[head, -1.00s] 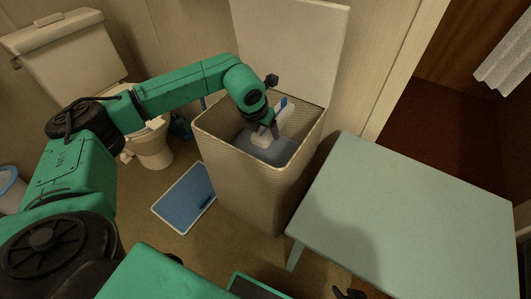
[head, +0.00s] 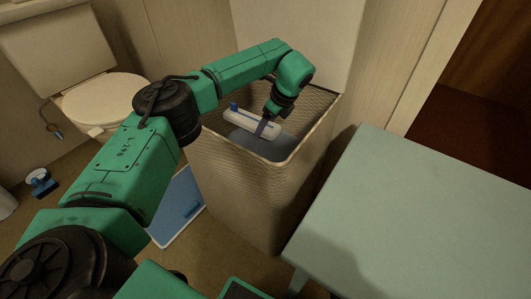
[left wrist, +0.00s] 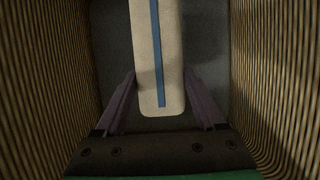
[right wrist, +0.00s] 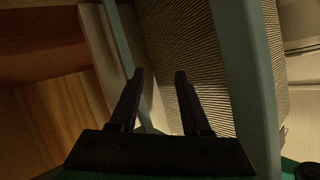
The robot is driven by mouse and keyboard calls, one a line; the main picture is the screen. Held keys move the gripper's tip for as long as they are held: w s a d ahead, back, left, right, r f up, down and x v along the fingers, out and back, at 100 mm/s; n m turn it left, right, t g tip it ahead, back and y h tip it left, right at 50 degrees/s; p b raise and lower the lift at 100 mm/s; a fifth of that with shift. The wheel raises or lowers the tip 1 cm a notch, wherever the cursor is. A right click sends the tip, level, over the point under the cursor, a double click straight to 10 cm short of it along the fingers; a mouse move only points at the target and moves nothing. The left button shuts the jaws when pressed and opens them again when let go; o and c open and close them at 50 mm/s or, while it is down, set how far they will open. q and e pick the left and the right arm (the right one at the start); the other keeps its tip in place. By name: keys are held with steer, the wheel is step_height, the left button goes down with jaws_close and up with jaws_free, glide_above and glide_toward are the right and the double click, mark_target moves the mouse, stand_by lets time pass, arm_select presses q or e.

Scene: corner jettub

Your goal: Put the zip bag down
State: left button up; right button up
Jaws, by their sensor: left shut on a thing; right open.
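The zip bag (head: 253,124) is a long white piece with a blue strip, inside the top of a woven hamper (head: 240,180). My left gripper (head: 264,128) reaches down into the hamper and is shut on the bag. In the left wrist view the bag (left wrist: 157,50) runs between the two fingers (left wrist: 158,90), with its rounded near end toward the palm. A grey surface (left wrist: 206,40) shows behind it; I cannot tell whether the bag touches it. My right gripper (right wrist: 160,74) is open and empty in the right wrist view, with woven wall beyond it.
A pale green table (head: 430,210) stands right of the hamper, its top clear. The hamper's raised lid (head: 300,40) is behind the opening. A toilet (head: 100,90) stands at the left. A blue-and-white flat item (head: 178,208) lies on the floor beside the hamper.

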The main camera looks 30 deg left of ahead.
arm_select(q)
steer(key=b, duration=0.2)
glide_above(263, 153)
steer(key=d, duration=0.1)
step_height(263, 153, down, 7)
steer(key=shift+d+r, duration=0.1)
steer(key=shift+d, duration=0.05)
step_height(263, 153, down, 3)
steer(key=shift+f+b, duration=0.1)
steer(key=shift+b, duration=0.4)
steer(key=o, duration=1.5)
arm_select(e)
steer(key=w+t, duration=0.1)
steer(key=w, duration=0.1)
steer(key=w+r+t, duration=0.1)
steer(key=w, duration=0.1)
steer(key=shift+w+d+t, duration=0.1)
steer(key=shift+w+t, duration=0.05)
steer(key=shift+t, duration=0.15)
